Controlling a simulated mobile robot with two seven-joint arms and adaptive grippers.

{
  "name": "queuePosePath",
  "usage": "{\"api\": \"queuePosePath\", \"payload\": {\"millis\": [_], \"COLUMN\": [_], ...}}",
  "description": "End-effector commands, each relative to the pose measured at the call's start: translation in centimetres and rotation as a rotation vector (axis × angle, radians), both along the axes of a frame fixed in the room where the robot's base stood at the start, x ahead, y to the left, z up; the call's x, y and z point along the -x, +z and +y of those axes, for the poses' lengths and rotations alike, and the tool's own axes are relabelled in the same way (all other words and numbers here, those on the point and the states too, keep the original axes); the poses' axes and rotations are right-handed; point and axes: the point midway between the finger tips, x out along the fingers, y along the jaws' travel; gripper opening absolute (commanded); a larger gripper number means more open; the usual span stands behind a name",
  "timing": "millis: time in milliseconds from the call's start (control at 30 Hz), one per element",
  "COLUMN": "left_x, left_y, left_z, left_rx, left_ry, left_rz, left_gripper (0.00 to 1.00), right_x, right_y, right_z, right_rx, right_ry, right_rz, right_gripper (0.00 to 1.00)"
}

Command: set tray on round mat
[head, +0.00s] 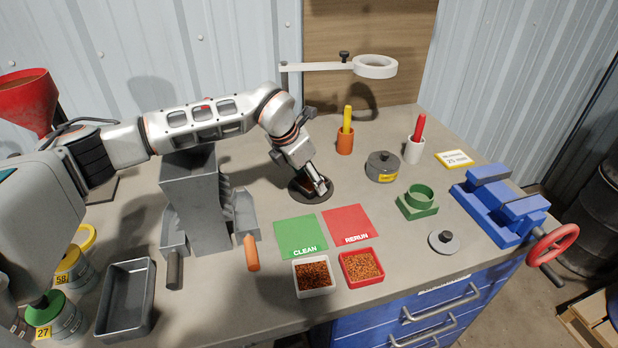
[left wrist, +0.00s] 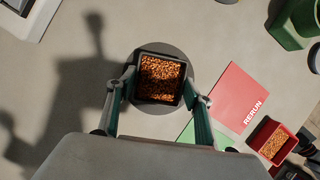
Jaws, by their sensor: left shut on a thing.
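A small dark square tray (left wrist: 160,80) filled with copper-coloured granules is between the fingers of my left gripper (left wrist: 162,100), which is shut on its two sides. In the left wrist view the tray lies over the dark round mat (left wrist: 146,51), roughly centred on it. In the head view the mat (head: 298,194) shows around and below my left gripper (head: 318,187), which points down over it. The gripper hides most of the tray there. I cannot tell whether the tray touches the mat.
Near the mat lie a green CLEAN card (head: 300,235) and a red RERUN card (head: 348,224). White (head: 314,292) and red (head: 362,283) trays of granules stand in front. A grey machine (head: 195,200) stands left, a lidded grey pot (head: 382,167) right.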

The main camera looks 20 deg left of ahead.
Motion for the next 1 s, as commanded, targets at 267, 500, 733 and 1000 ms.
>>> {"api": "queuePosePath", "payload": {"millis": [267,500,733,1000], "left_x": [0.0,0.0,1.0,2.8], "left_y": [-0.1,0.5,3.8,8.7], "left_z": [0.0,0.0,0.9,2.0], "left_rx": [-0.001,0.0,-0.001,0.0], "left_ry": [0.0,0.0,0.001,0.001], "left_rz": [0.001,-0.001,-0.004,-0.004], "left_gripper": [0.68,0.68,0.68,0.68], "right_x": [0.0,0.0,0.0,-0.1], "right_y": [0.0,0.1,0.2,0.2], "right_z": [0.0,0.0,0.0,0.0], "right_rx": [0.0,0.0,0.0,0.0], "right_ry": [0.0,0.0,0.0,0.0], "right_rz": [0.0,-0.001,-0.001,-0.001], "right_gripper": [0.4,0.4,0.4,0.4]}}
